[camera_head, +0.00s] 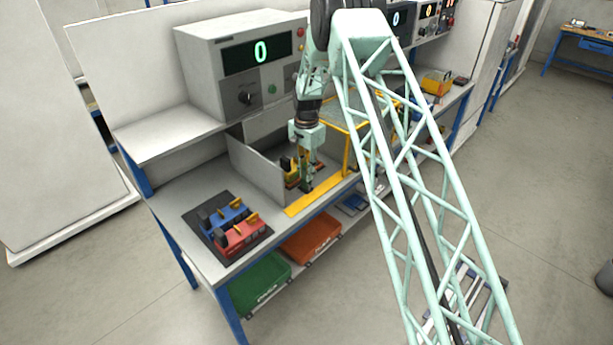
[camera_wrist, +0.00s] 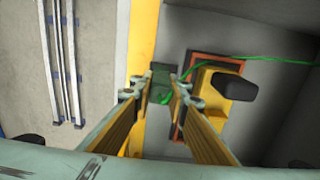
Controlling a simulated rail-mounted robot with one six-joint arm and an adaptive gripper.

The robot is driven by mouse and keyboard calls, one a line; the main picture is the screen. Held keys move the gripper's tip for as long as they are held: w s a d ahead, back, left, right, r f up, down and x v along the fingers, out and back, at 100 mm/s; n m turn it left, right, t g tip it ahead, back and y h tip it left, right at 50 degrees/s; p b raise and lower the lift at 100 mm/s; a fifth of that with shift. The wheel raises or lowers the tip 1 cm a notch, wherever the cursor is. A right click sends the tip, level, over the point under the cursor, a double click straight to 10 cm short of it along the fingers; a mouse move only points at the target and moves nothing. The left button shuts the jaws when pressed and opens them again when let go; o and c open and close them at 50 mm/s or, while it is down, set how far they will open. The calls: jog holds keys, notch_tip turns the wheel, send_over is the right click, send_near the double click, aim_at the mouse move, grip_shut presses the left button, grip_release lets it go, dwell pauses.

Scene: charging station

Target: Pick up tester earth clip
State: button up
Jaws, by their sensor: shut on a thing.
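The tester earth clip (camera_wrist: 160,76) is a dark green piece between my fingertips in the wrist view, with a thin green cable (camera_wrist: 260,58) running off to the right. My gripper (camera_wrist: 158,92) is shut on it, with one finger on each side. In the head view my gripper (camera_head: 306,186) points down by the yellow strip at the front of a grey-walled bay. The clip is too small to make out clearly there.
A yellow block with a black handle (camera_wrist: 212,88) stands close right of my fingers. Grey bay walls (camera_head: 256,168) stand left of my gripper, and a yellow frame (camera_head: 346,155) right. Blue (camera_head: 224,215) and red (camera_head: 240,236) units sit on a dark mat at the left.

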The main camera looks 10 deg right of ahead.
jog(key=shift+r, duration=1.25)
jog(key=s+r+b, duration=0.1)
jog(key=s, duration=1.5)
jog(key=shift+a+r, duration=0.2)
jog(key=shift+a, duration=0.05)
jog(key=shift+r, duration=0.15)
jog(key=shift+r, duration=0.6)
jog(key=shift+w, duration=0.1)
